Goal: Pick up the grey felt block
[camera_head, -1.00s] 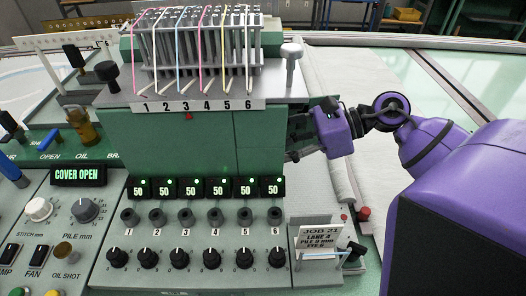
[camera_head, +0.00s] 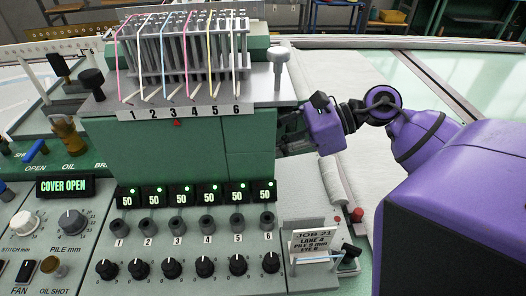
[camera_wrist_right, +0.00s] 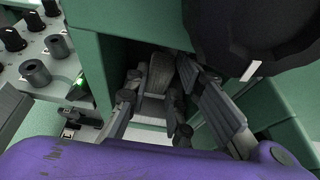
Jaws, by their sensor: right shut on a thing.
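My right gripper (camera_wrist_right: 152,105) reaches into a dark recess in the right side of the green machine head (camera_head: 180,150). In the right wrist view its two fingers are shut on a dark grey, rough-looking block (camera_wrist_right: 160,72), which I take to be the grey felt block. The block's far end and lower part are in shadow or hidden by the fingers. In the head view the machine's side hides the fingertips and the block. My left gripper is not in view.
Green walls close in around the right gripper. A large black round part (camera_wrist_right: 245,35) hangs close by in the wrist view. Knobs and a job card (camera_head: 314,243) stand on the control panel below. White cloth (camera_head: 350,100) lies to the right.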

